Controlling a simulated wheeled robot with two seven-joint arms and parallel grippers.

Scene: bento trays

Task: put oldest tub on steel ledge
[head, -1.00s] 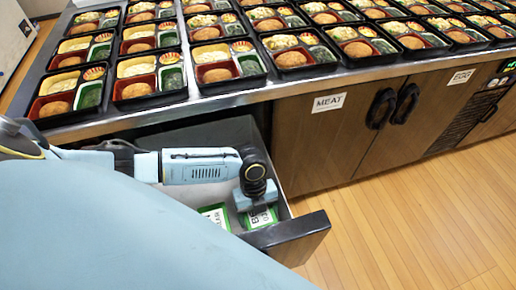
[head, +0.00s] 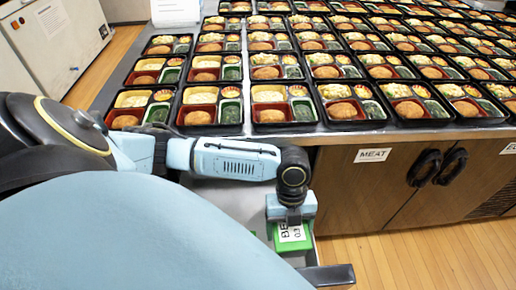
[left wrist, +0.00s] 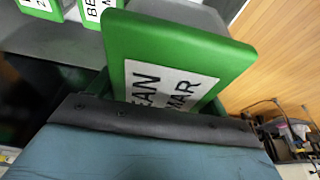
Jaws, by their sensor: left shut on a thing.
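A green tub (head: 296,238) with a white label is held in my left gripper (head: 291,214), which is shut on it. In the left wrist view the tub (left wrist: 215,45) fills the middle, and its label shows parts of words, "EAN" and "MAR". In the head view the tub hangs over the open drawer, in front of the counter. Two more green-lidded tubs (left wrist: 40,8) (left wrist: 98,10) with labels show at the top left of the wrist view. The steel counter edge (head: 335,138) runs behind the gripper. My right gripper is not in view.
Rows of filled bento trays (head: 268,112) cover the counter almost to its front edge, leaving a narrow bare steel strip. The open drawer's front (head: 328,276) juts out below. A cabinet labelled MEAT (head: 385,180) is at the right. A white appliance (head: 60,40) stands far left.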

